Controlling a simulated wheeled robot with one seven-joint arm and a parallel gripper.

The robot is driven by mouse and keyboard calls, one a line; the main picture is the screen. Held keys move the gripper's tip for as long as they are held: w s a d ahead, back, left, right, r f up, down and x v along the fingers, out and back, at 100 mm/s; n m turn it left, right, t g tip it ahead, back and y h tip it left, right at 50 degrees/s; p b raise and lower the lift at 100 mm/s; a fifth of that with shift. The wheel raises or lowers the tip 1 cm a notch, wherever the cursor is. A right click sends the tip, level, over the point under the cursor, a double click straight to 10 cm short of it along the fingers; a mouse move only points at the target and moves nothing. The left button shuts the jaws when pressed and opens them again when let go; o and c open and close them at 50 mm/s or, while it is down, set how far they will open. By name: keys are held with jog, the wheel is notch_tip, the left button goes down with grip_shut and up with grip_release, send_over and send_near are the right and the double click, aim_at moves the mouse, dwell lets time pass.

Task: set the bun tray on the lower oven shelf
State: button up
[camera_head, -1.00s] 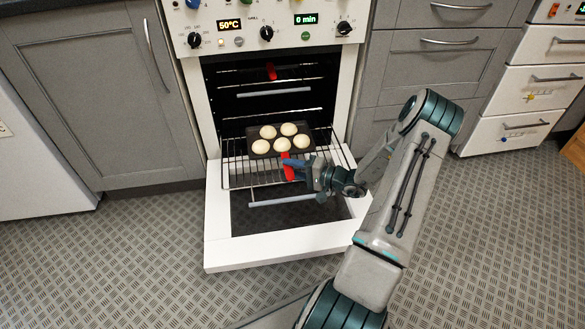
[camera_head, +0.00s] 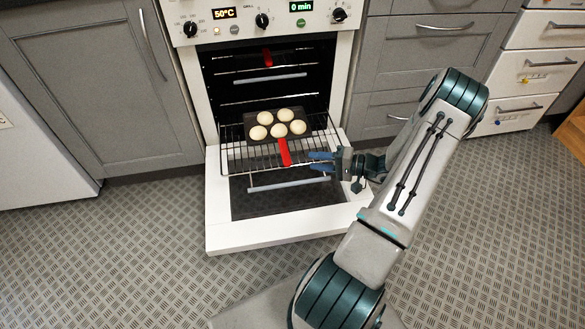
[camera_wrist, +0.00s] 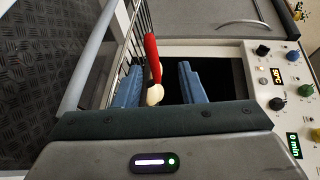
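The dark bun tray (camera_head: 266,141) holds several pale buns (camera_head: 278,130) and rests on the pulled-out lower oven shelf (camera_head: 236,159). Its red handle (camera_head: 285,152) points out over the shelf's front. My gripper (camera_head: 312,161) is just right of the handle, open and empty, with its blue fingers pointing left, apart from the handle. In the wrist view the blue fingers (camera_wrist: 160,86) stand apart. The red handle (camera_wrist: 152,58) and a pale bun (camera_wrist: 155,95) show past them, with most of the tray hidden.
The oven door (camera_head: 228,238) is folded down flat below the shelf. A second red item (camera_head: 267,57) is inside the oven on an upper level. Grey cabinets (camera_head: 95,90) flank the oven. The patterned floor (camera_head: 110,260) is clear at the left front.

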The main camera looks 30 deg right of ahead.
jog(key=s+a+r+n+g+h, duration=0.1)
jog(key=s+a+r+n+g, duration=0.15)
jog(key=a+r+g, duration=0.45)
jog(key=s+a+r+n+g+h, duration=0.1)
jog(key=s+a+r+n+g, duration=0.2)
jog(key=a, duration=0.5)
jog(key=s+a+r+n+h, duration=0.3)
jog(key=s+a+r+h, duration=0.3)
jog(key=s+r+h, duration=0.3)
notch_tip(320, 180, up, 3)
jog(key=shift+s+a+r+h, duration=0.2)
jog(key=shift+s+a+h, duration=0.15)
jog(key=shift+s, duration=0.5)
jog(key=shift+r, duration=0.1)
